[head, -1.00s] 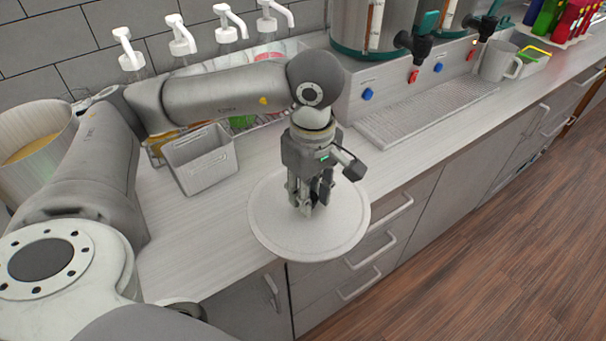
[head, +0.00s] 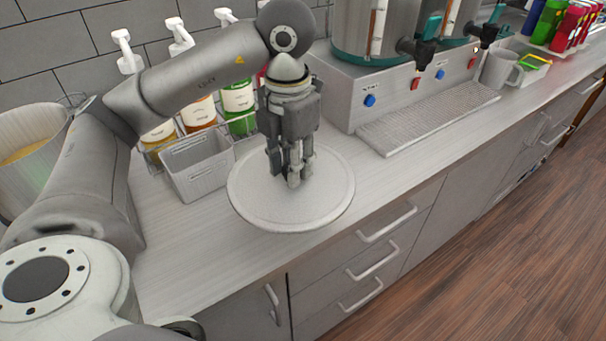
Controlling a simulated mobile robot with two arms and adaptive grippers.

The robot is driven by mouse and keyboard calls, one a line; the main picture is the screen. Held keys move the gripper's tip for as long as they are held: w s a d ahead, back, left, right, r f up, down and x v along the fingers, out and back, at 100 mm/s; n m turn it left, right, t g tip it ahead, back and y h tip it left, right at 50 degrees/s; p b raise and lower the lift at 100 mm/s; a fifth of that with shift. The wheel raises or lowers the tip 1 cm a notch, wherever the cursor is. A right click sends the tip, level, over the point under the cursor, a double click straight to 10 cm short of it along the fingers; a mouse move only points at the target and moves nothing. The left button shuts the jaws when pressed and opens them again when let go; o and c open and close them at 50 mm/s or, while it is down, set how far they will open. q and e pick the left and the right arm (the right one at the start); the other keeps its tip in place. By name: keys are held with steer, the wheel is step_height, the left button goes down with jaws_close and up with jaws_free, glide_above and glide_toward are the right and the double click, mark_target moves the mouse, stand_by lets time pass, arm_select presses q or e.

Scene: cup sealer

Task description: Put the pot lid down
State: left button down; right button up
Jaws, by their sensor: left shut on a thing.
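The pot lid (head: 325,200) is a round, light grey disc with a raised rim. It is over the counter in the middle of the head view, close to the counter's front edge. I cannot tell whether it touches the counter. My left gripper (head: 291,180) points down at the lid's centre and is shut on it; the fingers hide the part they hold. The open pot (head: 35,150), with yellowish contents, stands at the far left, partly behind my left arm. My right gripper is not in view.
A grey bin (head: 200,170) stands just left of the lid, and a rack of bottles (head: 238,108) is behind it. A dispenser with a drip tray (head: 430,118) is on the right. The counter (head: 180,240) is clear at the front left.

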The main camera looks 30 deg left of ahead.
arm_select(q)
steer(key=w+a+f, duration=0.1)
steer(key=w, duration=0.1)
steer(key=w+a+f, duration=0.1)
steer(key=w, duration=0.2)
steer(key=w+a+f, duration=0.1)
steer(key=w+f, duration=0.1)
steer(key=shift+w+a+p, duration=0.2)
steer(key=shift+w+p, duration=0.1)
steer(key=shift+p, duration=0.1)
steer(key=w+f, duration=0.1)
steer(key=w+a+f, duration=0.1)
steer(key=f, duration=0.1)
steer(key=w+f+p, duration=0.1)
steer(key=shift+a+f, duration=0.15)
steer(key=shift+a, duration=0.1)
steer(key=shift+w+a+f, duration=0.1)
steer(key=shift+w+f, duration=0.15)
steer(key=f, duration=0.1)
steer(key=f+p, duration=0.2)
steer(key=shift+w+a, duration=0.1)
steer(key=shift+w, duration=0.15)
steer(key=shift+f, duration=0.35)
